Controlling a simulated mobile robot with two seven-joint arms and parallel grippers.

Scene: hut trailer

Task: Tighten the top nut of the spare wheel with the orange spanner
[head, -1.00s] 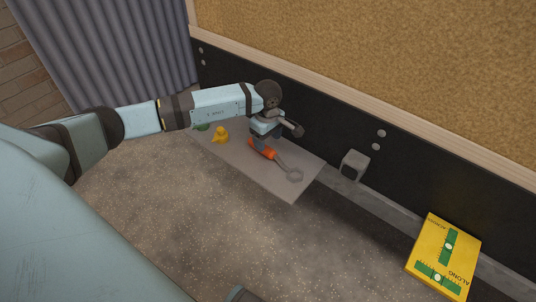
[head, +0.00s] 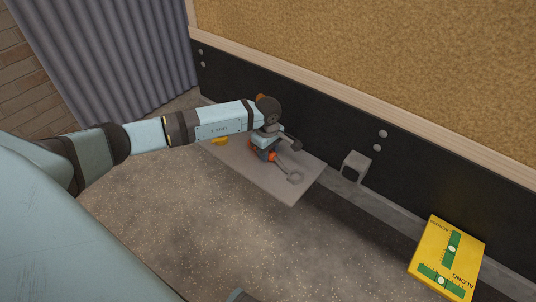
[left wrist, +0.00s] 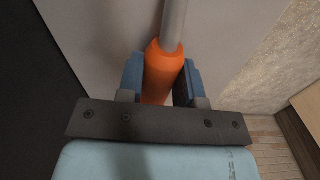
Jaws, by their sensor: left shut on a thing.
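The orange spanner has an orange handle and a grey shaft with a ring end (head: 296,177). It lies on a grey board (head: 285,194) beside the trailer. My left gripper (head: 267,154) is over the board and shut on the spanner's handle. In the left wrist view the orange handle (left wrist: 163,75) sits between the blue fingers of my left gripper (left wrist: 160,84), with the grey shaft pointing away. The spare wheel and its top nut are not in view. My right gripper is not in view.
A yellow object (head: 220,141) lies on the board, partly behind my left arm. A grey square bracket (head: 355,166) sticks out from the black trailer side (head: 320,125). A yellow level box (head: 447,258) is at the lower right. The gravel ground in front is clear.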

